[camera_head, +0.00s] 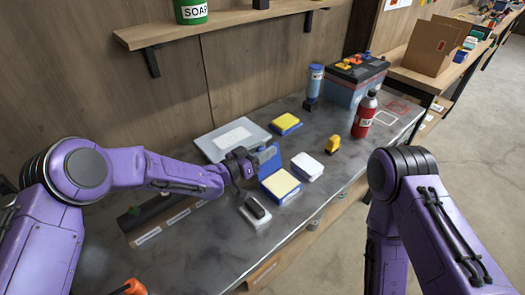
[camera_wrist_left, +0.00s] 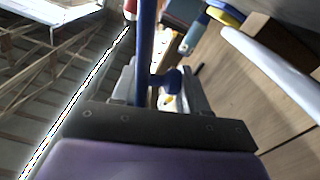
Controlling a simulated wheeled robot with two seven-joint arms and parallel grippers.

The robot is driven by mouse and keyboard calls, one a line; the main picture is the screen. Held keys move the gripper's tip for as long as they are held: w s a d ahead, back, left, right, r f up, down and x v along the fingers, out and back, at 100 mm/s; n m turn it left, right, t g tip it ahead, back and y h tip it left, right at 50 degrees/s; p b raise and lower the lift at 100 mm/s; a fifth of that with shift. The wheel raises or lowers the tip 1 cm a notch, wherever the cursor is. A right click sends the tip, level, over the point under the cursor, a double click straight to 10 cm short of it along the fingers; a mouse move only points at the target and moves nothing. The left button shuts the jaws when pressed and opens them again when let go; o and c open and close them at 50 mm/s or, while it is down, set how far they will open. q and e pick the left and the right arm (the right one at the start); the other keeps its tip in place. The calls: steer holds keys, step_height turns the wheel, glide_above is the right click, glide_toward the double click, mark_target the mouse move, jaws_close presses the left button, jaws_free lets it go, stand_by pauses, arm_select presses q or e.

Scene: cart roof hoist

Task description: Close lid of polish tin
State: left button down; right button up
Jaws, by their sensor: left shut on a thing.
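The polish tin (camera_head: 281,187) is a blue box with a pale cream top surface, standing on the grey workbench in the head view. Its blue lid (camera_head: 269,157) stands raised at the tin's back edge. My left gripper (camera_head: 254,159) is shut on the lid from the left side. In the left wrist view the lid (camera_wrist_left: 146,50) shows edge-on as a blue bar between the fingers, with a blue knob (camera_wrist_left: 171,81) beside it. My right arm shows at the right of the head view, but its gripper is out of view.
On the workbench (camera_head: 230,240) are a white-lidded box (camera_head: 307,167), a brush (camera_head: 256,211), a yellow item (camera_head: 333,145), a blue box with yellow top (camera_head: 286,123) and a grey-white tray (camera_head: 233,138). A red bottle (camera_head: 365,114) and a battery (camera_head: 355,80) stand further back.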

mark_target(270, 168)
arm_select(q)
steer(key=s+m+b, duration=0.1)
steer(key=d+m+b, duration=0.1)
steer(key=m, duration=0.1)
steer(key=s+d+r+m+b, duration=0.1)
steer(key=m, duration=0.1)
steer(key=shift+s+b, duration=0.35)
steer(key=shift+s+d, duration=0.2)
steer(key=shift+s, duration=0.1)
steer(key=shift+s+d+f+b, duration=0.2)
steer(key=shift+s+b, duration=0.1)
steer(key=shift+s, duration=0.1)
